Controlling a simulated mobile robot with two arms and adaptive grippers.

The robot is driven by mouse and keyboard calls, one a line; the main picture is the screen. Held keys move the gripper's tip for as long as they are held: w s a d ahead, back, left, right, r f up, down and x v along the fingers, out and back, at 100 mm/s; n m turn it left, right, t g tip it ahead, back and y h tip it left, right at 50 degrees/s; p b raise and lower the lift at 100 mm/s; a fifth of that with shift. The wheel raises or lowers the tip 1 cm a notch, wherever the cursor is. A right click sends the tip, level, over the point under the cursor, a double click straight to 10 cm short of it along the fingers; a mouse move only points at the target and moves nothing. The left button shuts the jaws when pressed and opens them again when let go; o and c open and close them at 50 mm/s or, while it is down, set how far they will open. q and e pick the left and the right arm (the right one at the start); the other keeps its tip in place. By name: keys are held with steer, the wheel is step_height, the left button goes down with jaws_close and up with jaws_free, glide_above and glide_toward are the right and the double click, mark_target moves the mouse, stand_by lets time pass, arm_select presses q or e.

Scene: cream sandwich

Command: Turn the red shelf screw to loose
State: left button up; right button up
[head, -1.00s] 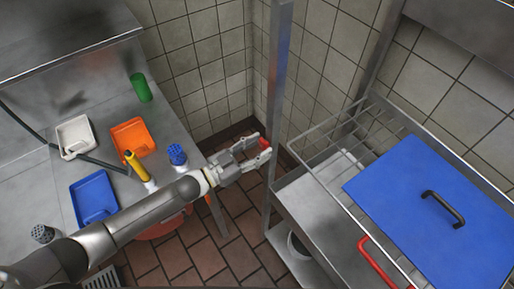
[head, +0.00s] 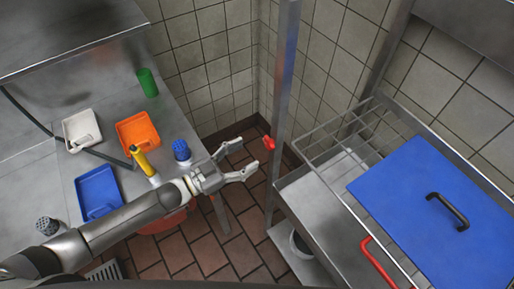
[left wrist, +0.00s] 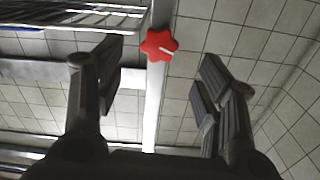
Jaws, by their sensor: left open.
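The red shelf screw (head: 269,143) is a small red knob on the upright metal post (head: 283,100) of the shelf. In the left wrist view the screw (left wrist: 159,45) is star-shaped with a pale line from its middle towards the right. My left gripper (head: 250,157) is open and empty, a short way to the left of the screw and apart from it. In the left wrist view its fingers (left wrist: 155,85) stand wide on both sides, with the screw beyond them near the top. My right gripper does not show.
The shelf at right holds a blue lidded box (head: 440,210) with a black handle on a wire rack (head: 330,140). A steel counter (head: 40,180) at left carries trays, bottles and a green cup (head: 147,82).

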arm_select(q)
steer(key=v, duration=0.5)
steer(key=shift+s+a, duration=0.25)
